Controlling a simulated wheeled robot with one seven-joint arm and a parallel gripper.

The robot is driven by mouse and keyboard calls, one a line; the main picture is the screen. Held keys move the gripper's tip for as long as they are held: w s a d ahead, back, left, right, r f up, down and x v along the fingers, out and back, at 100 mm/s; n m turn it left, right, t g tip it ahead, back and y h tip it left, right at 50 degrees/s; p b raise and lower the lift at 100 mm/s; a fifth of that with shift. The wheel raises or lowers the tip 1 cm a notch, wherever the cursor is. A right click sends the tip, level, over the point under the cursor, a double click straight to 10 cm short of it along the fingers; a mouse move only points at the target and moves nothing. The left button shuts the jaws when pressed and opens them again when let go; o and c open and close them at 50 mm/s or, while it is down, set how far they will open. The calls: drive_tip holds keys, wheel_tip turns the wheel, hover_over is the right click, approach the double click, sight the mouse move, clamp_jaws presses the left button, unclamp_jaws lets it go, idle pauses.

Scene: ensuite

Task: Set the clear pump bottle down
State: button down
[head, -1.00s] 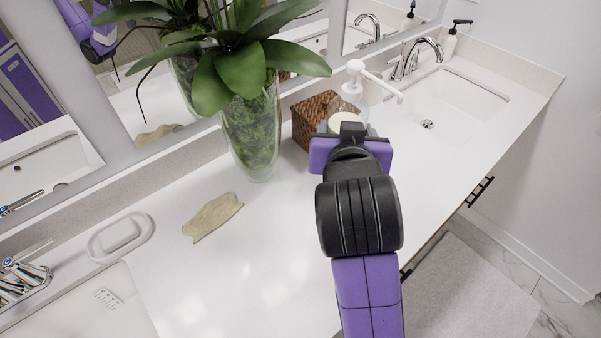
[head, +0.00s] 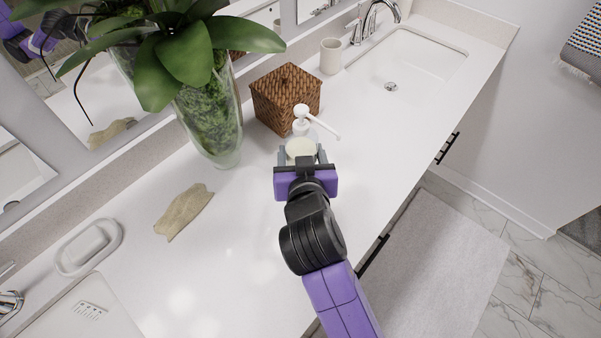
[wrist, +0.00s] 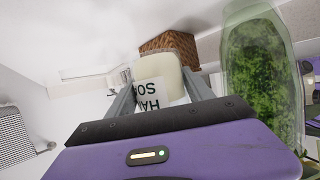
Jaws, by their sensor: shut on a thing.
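The clear pump bottle (head: 301,146) has a white pump top and pale contents, with part of a label reading "HA... SO..." in the wrist view (wrist: 160,82). My gripper (head: 302,156) is shut on it, one finger on each side. The bottle is over the white counter (head: 235,225), in front of the wicker box. My gripper hides its base in the head view, so I cannot tell whether it touches the counter.
A wicker box (head: 286,97) stands just behind the bottle, and a glass vase with a plant (head: 211,125) is to the left. A white cup (head: 330,56) and a sink (head: 410,62) are beyond. A driftwood piece (head: 183,211) and soap dish (head: 89,247) lie left. Counter nearby is clear.

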wheel_tip(320, 180, down, 8)
drive_tip(key=shift+f, duration=0.1)
idle(0.4)
drive_tip(key=shift+f, duration=0.1)
drive_tip(key=shift+c, duration=2)
unclamp_jaws()
drive_tip(key=shift+s, duration=0.35)
drive_tip(key=b+v, duration=0.1)
drive_tip(key=v, duration=1)
drive_tip(key=shift+s+d+r, duration=0.1)
drive_tip(key=shift+r, duration=0.2)
